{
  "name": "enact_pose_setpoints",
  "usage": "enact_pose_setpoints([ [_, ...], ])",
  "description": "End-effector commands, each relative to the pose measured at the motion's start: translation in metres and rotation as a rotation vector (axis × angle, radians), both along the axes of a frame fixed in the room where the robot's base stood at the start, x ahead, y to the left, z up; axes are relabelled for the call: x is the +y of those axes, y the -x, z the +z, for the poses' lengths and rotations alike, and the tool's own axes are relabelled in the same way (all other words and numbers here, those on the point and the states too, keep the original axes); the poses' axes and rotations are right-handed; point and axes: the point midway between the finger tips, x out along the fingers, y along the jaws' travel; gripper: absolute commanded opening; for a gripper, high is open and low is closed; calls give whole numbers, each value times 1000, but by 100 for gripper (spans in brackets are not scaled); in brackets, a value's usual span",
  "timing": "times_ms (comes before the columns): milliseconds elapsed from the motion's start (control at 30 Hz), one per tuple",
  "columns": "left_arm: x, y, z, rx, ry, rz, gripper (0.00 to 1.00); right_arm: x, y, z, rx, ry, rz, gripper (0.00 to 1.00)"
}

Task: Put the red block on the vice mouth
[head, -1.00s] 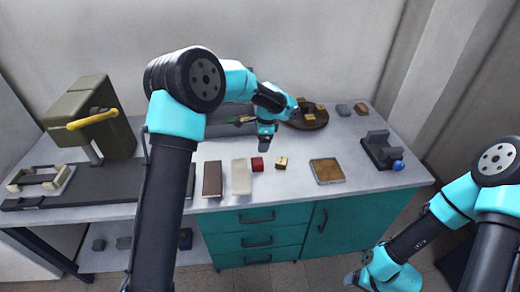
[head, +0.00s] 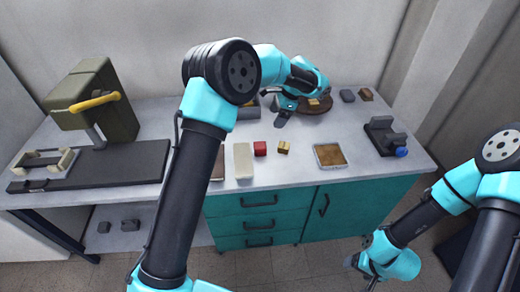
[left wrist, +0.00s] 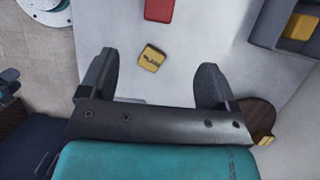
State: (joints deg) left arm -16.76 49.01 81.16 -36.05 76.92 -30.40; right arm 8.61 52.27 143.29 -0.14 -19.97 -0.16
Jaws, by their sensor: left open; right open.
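The red block (head: 260,148) lies on the bench, between a pale slab and a small gold block. It also shows at the top edge of the left wrist view (left wrist: 159,9), partly cut off. The dark grey vice (head: 381,138), with a blue knob at its front, stands at the right end of the bench; nothing shows on its mouth. My left gripper (head: 283,117) is above the bench, behind and right of the red block. In the left wrist view its fingers (left wrist: 160,87) are spread and empty. My right gripper (head: 364,265) is low in front of the cabinet, away from the bench.
The gold block (head: 284,147) and a tray with a tan surface (head: 330,156) lie between the red block and the vice. A round brown board (head: 318,108) stands behind. A green machine (head: 97,100) fills the left. Bench space before the vice is clear.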

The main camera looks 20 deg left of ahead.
Motion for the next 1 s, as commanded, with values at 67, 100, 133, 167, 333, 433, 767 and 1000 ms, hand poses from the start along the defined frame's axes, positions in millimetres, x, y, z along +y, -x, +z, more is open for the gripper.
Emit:
enact_pose_setpoints([
  [67, 3, 2, -8, 3, -1, 1, 83, 0, 0, 0, 0, 0, 0, 76],
  [100, 5, 3, -13, 3, -1, 1, 83, 0, 0, 0, 0, 0, 0, 76],
  [133, 7, 4, -18, 4, 0, 2, 83, 0, 0, 0, 0, 0, 0, 76],
  [167, 9, 4, -22, 4, 0, 2, 83, 0, 0, 0, 0, 0, 0, 76],
  [333, 19, 9, -49, 4, 0, 2, 83, 0, 0, 0, 0, 0, 0, 76],
  [433, 25, 12, -65, 5, 0, 0, 83, 0, 0, 0, 0, 0, 0, 76],
  [767, 40, 18, -107, 2, 1, 0, 83, 0, 0, 0, 0, 0, 0, 76],
  [1000, 41, 19, -109, 1, 0, 0, 83, 0, 0, 0, 0, 0, 0, 76],
])
